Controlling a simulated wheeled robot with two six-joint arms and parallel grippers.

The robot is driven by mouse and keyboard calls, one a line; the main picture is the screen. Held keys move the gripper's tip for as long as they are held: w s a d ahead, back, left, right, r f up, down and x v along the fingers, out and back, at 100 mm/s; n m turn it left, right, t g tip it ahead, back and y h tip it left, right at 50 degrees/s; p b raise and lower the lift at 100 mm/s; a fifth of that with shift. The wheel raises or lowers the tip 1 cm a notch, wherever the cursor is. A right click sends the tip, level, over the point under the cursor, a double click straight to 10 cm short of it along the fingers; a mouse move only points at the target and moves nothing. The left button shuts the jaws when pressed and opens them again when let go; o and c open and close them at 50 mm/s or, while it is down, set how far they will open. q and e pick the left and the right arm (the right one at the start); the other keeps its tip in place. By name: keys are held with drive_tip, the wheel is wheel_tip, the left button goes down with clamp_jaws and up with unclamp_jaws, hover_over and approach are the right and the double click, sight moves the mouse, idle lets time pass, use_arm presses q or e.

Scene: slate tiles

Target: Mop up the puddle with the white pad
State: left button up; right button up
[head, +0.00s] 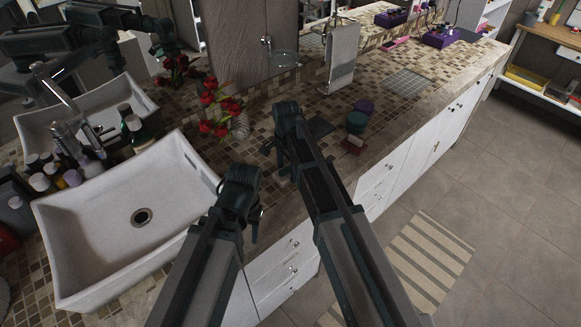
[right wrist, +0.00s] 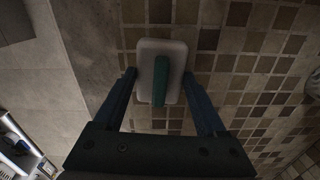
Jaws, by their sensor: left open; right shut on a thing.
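The white pad (right wrist: 148,52) with a green handle (right wrist: 160,80) lies between the two fingers of my right gripper (right wrist: 160,77) in the right wrist view. The fingers close on its sides, above the brown mosaic counter. In the head view my right gripper (head: 282,162) is low over the counter, to the right of the sink, and the arm mostly hides the pad. My left gripper (head: 250,212) is open and empty near the sink's right edge. I cannot make out the puddle clearly in either view.
The white sink (head: 75,235) is at the left, with several bottles (head: 75,178) behind it. The counter's front edge is close.

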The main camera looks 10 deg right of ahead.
drive_tip(key=shift+s+a+f, duration=0.1)
drive_tip(key=shift+s+a, duration=0.45)
drive_tip(key=shift+a, duration=0.15)
use_arm(q)
drive_tip(key=shift+d, duration=0.1)
use_arm(e)
drive_tip(key=shift+s+a, duration=0.45)
drive_tip(key=shift+a, duration=0.25)
drive_tip(key=shift+s+a, duration=0.45)
drive_tip(key=shift+a, duration=0.25)
use_arm(q)
drive_tip(key=shift+f, duration=0.1)
use_arm(e)
drive_tip(key=shift+s+a, duration=0.45)
drive_tip(key=shift+a, duration=0.2)
drive_tip(key=shift+s+a, duration=0.45)
drive_tip(key=shift+a, duration=0.15)
